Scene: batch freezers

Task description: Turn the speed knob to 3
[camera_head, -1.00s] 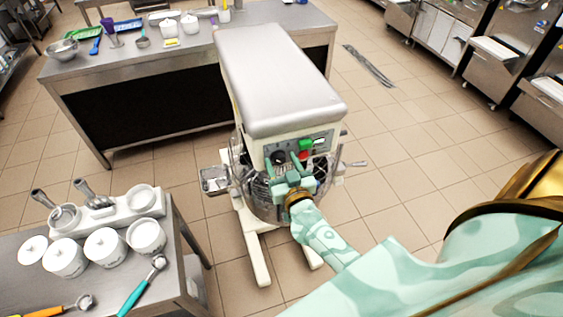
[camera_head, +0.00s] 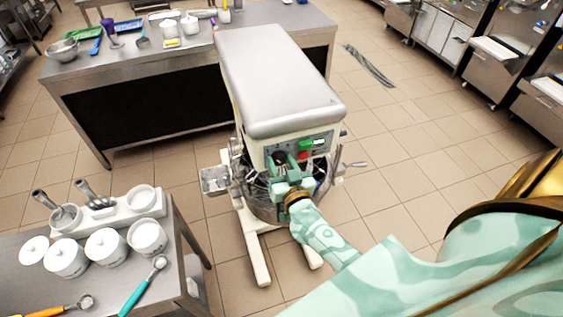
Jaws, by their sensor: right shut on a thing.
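The floor mixer (camera_head: 280,75) stands in the middle, with a pale grey top and a control panel on its front. The black speed knob (camera_head: 280,157) sits at the left of the panel, partly covered by my fingers. A green button (camera_head: 305,145) and a red one (camera_head: 304,156) are to its right. My right gripper (camera_head: 281,162) reaches up from below and is shut on the speed knob. The knob's number marks are too small to read. My left gripper is not in view.
A wire guard and bowl (camera_head: 258,200) lie under the mixer head, close around my right wrist. A side table (camera_head: 185,262) with white tubs and scoops is at the lower left. A steel counter (camera_head: 70,75) stands behind.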

